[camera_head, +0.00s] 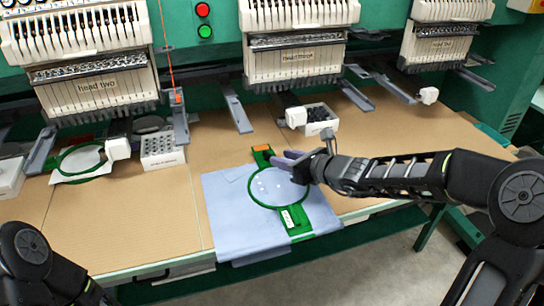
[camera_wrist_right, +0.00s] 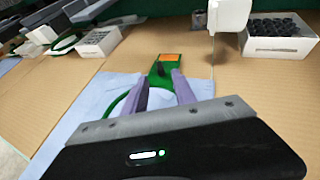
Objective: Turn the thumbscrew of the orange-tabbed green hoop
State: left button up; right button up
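The green hoop (camera_head: 252,192) lies on a pale blue cloth (camera_head: 225,215), with its orange tab (camera_head: 261,148) at the far end. The tab also shows in the right wrist view (camera_wrist_right: 170,57). A small dark piece (camera_wrist_right: 158,68) on the green bracket may be the thumbscrew; it is too small to be sure. My right gripper (camera_head: 281,158) is over the hoop's far side, near the orange-tabbed end. In the right wrist view its two purple fingers (camera_wrist_right: 161,82) stand apart on either side of the green bracket. Contact cannot be told. My left gripper is out of view.
A second green hoop (camera_head: 82,160) lies on white cloth at the left. Boxes of dark bobbins (camera_head: 162,150) (camera_head: 315,117) stand under the embroidery heads (camera_head: 295,65).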

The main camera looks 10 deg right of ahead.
aim_at(270, 155)
jog(key=b+x, duration=0.1)
jog(key=x, duration=0.4)
jog(key=shift+w+a+f, duration=0.15)
jog(key=shift+w, duration=0.1)
jog(key=shift+c, duration=0.5)
grip_shut()
